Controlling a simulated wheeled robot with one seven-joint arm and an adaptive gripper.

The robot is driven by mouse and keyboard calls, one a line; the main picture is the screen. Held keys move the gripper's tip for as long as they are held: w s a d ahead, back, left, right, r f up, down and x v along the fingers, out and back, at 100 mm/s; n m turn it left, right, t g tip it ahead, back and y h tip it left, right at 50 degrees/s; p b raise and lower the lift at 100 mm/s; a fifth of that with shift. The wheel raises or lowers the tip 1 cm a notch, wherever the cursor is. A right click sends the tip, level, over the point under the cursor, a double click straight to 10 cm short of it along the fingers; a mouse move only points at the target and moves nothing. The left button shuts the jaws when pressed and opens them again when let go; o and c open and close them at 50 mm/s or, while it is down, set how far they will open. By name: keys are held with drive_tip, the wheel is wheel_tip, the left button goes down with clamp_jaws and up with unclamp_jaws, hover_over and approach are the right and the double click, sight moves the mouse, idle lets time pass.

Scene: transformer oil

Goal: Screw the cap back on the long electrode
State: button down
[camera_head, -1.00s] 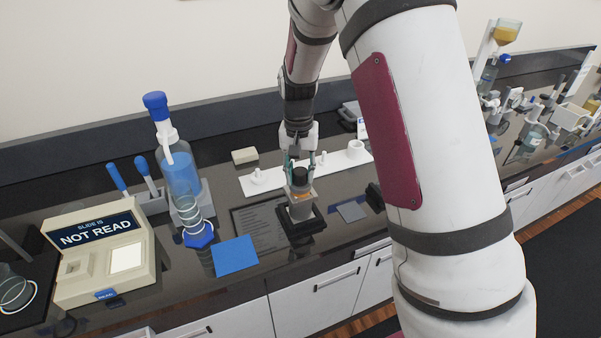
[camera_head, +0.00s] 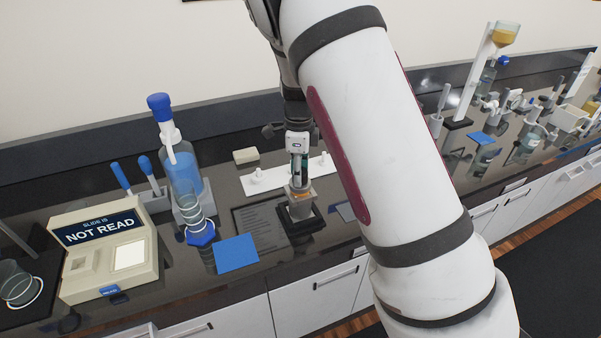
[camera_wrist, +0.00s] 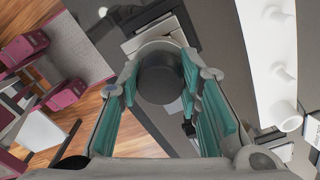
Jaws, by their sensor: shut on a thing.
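My gripper (camera_head: 299,172) is above a small grey holder (camera_head: 300,206) on a black base on the bench. In the wrist view, a dark round cap (camera_wrist: 160,78) lies between the teal finger pads of my gripper (camera_wrist: 160,84), and the fingers are shut on it. In the head view, the fingers hide most of the cap. An orange band shows just under the fingertips at the top of the holder. The electrode below the cap is hidden, so I cannot tell how far the cap is seated on it.
A white rack with pegs (camera_head: 263,183) lies behind the holder. A blue pad (camera_head: 236,254) and a bottle with blue liquid (camera_head: 183,177) stand to the left, beyond them a beige reader (camera_head: 103,252). My arm covers the bench right of the holder.

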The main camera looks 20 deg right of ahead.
drive_tip(key=shift+m, duration=0.8)
drive_tip(key=c, duration=1.1)
unclamp_jaws()
